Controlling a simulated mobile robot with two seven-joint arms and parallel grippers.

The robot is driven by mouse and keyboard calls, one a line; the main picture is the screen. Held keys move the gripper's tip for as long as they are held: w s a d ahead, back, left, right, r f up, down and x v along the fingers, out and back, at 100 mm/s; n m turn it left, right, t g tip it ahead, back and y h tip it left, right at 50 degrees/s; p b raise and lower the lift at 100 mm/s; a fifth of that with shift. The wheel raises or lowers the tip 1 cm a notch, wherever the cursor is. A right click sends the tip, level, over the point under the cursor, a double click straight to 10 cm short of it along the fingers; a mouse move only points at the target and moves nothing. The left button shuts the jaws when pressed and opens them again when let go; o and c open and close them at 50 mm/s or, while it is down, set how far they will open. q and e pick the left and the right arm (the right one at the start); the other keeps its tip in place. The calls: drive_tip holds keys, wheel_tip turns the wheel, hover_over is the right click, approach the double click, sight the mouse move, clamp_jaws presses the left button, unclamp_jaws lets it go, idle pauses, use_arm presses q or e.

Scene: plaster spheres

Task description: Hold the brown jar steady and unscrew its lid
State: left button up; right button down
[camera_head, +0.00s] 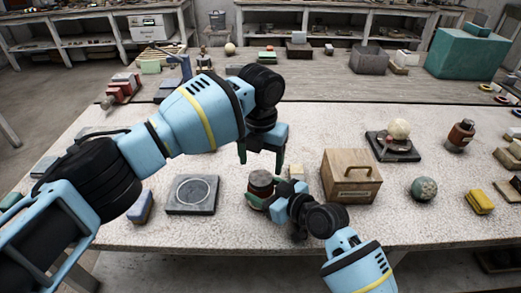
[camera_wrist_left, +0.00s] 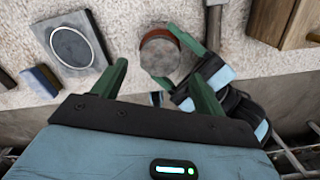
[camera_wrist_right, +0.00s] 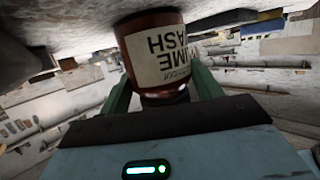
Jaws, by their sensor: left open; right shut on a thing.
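The brown jar (camera_head: 259,188) stands on the pale speckled table, with a dark grey lid (camera_head: 261,177) on top. In the left wrist view the round grey lid (camera_wrist_left: 160,57) shows from above. The right wrist view shows the jar (camera_wrist_right: 150,28) upside down, with a cream lime wash label. My right gripper (camera_wrist_right: 160,78) is shut on the jar, a finger on each side. My left gripper (camera_head: 262,160) is open above the lid. In the left wrist view its two fingers are apart, with the lid ahead of and between their tips.
A wooden box with a handle (camera_head: 333,183) stands close to the right of the jar. A grey slab with a ring (camera_head: 177,207) and a blue block (camera_head: 141,207) lie to the left. A greenish sphere (camera_head: 423,188) is farther right.

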sight(261, 177)
use_arm(q)
drive_tip(key=shift+f, duration=2.4)
drive_tip(key=shift+c, duration=0.4)
